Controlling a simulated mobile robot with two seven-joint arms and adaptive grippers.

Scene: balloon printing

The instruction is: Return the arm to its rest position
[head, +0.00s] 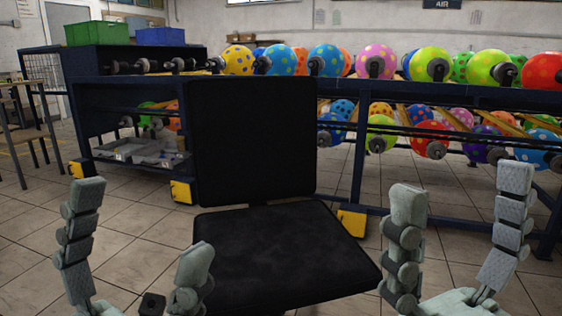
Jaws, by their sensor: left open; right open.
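My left gripper (138,234) is at the lower left of the head view, its two pale green segmented fingers spread wide with nothing between them. My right gripper (461,194) is at the lower right, its two fingers also apart and empty. Both point upward in front of the black chair (280,252). The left gripper's right finger overlaps the seat's left edge in the picture, and the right gripper's left finger stands by the seat's right corner. I cannot tell whether either touches it. The arm links behind the grippers are out of view.
A dark blue rack (450,97) behind the chair holds several dotted balloons (375,61) on two levels. Green (97,33) and blue (160,37) bins stand on its left part. A table (22,82) is at far left. Tiled floor (130,225) is open at left.

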